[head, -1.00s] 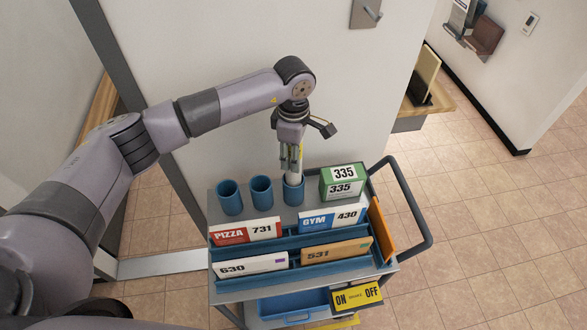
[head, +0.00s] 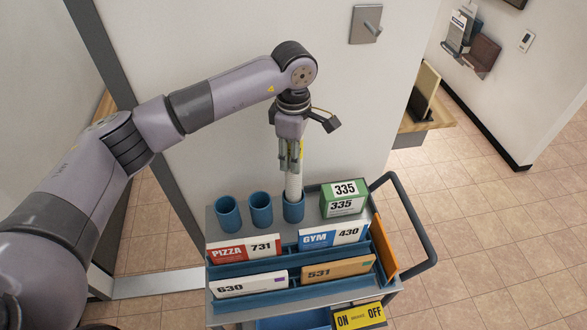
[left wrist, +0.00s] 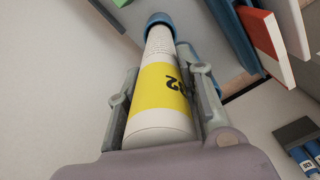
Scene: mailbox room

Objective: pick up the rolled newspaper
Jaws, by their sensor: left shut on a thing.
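The rolled newspaper (head: 294,184) is a white roll with a yellow band, upright above the rightmost blue cup (head: 293,208) on the cart. My left gripper (head: 291,163) comes down from above and is shut on its upper part. In the left wrist view the roll (left wrist: 160,110) lies between both fingers, its yellow band with dark print facing the camera. Its far end is at or inside the blue cup (left wrist: 160,19); the cup hides that end in the head view. My right gripper is not in view.
Two other blue cups (head: 228,214) (head: 261,209) stand to the left on the cart. A green box marked 335 (head: 342,201) stands close on the right. Numbered mail pieces (head: 244,250) fill the blue rack in front. A wall is behind the cart.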

